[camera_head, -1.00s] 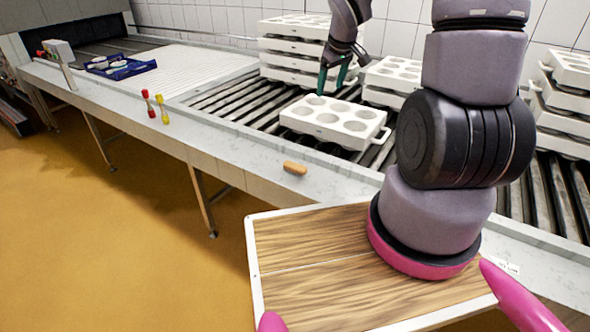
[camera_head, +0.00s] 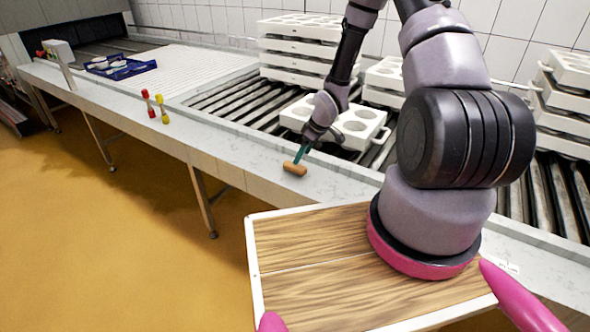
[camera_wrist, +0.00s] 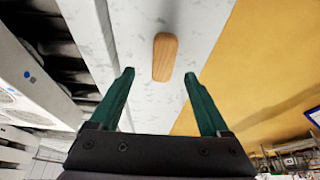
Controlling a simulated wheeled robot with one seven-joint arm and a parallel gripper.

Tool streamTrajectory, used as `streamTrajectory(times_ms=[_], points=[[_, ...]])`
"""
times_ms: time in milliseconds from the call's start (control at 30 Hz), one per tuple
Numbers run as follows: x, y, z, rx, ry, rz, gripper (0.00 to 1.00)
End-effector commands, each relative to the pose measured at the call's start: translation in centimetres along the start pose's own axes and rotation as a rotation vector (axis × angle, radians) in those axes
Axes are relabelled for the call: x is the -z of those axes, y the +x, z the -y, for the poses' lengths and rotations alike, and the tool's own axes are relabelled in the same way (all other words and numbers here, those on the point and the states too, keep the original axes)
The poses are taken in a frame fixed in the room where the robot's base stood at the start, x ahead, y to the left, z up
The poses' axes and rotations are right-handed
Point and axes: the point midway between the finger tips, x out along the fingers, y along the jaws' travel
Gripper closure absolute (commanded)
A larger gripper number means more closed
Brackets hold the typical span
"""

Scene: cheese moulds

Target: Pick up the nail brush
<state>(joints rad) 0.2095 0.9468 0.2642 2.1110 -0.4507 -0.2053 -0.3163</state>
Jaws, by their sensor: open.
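The nail brush (camera_head: 294,169) is a small brown, wooden-looking block on the pale counter ledge in front of the rollers. In the wrist view the brush (camera_wrist: 165,57) lies lengthwise, ahead of and between my open green fingers. My gripper (camera_head: 300,153) is at the brush in the head view, with its fingertips just above or behind it. In the wrist view my gripper (camera_wrist: 158,78) is open and empty, with a finger on either side of the brush's line. I cannot tell the exact height gap. The brush's underside is hidden.
A white mould block (camera_head: 372,128) sits on the rollers just behind my gripper. Stacked white moulds (camera_head: 290,45) stand farther back. A red and a yellow-topped small item (camera_head: 160,108) stand on the ledge to the left. The ledge (camera_head: 235,155) around the brush is clear.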

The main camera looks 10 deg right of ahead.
Motion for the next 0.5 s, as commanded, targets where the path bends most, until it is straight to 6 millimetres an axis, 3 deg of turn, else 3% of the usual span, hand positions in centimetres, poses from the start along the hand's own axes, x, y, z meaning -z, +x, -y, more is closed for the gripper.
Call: streamTrajectory(times_ms=[500], points=[[-0.2,5.7,0.6,0.000,0.000,0.001,0.20]])
